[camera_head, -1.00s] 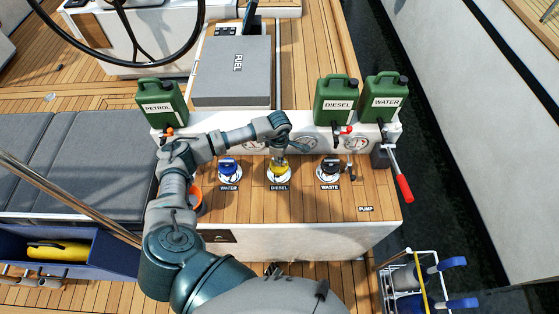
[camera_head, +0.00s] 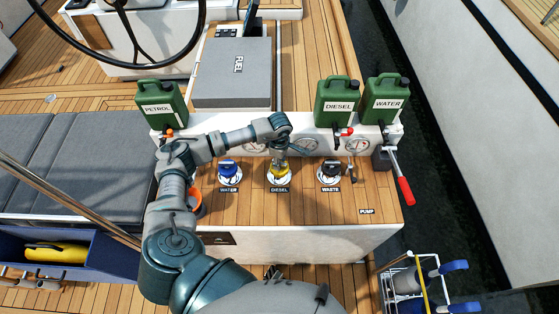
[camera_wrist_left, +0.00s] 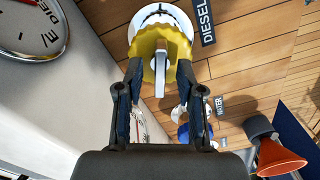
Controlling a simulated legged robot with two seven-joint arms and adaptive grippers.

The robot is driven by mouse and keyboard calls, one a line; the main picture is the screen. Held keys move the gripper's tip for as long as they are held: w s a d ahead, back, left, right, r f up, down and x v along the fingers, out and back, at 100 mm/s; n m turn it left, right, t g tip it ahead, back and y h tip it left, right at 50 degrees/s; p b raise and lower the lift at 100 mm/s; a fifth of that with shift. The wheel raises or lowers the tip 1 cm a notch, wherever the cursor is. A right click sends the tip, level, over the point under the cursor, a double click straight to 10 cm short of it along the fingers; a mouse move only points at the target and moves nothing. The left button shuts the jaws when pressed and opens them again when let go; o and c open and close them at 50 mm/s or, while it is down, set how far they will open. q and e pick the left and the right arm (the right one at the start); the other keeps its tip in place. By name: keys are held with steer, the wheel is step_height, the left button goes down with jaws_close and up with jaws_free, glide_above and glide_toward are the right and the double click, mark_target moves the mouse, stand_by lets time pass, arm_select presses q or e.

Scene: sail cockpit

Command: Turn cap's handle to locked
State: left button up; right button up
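The yellow diesel cap (camera_head: 279,177) sits in a white ring on the wooden deck panel, behind the DIESEL label. In the left wrist view the yellow cap (camera_wrist_left: 148,45) has a pale grey raised handle (camera_wrist_left: 160,68) across it. My left gripper (camera_head: 281,161) points down over this cap. In the left wrist view its fingers (camera_wrist_left: 160,70) are spread on either side of the handle, with a visible gap to it on both sides. My fingertips partly cover the cap's edges. My right gripper is not in view.
A blue water cap (camera_head: 227,169) and a black waste cap (camera_head: 330,172) flank the diesel cap. Green canisters (camera_head: 338,101) stand on the ledge behind. A red-handled pump lever (camera_head: 403,190) is at the right. An orange cup-like object (camera_wrist_left: 280,158) is near the left wrist.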

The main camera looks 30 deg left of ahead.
arm_select(q)
step_height(320, 180, up, 12)
stand_by(0.6)
steer(key=shift+f, duration=0.1)
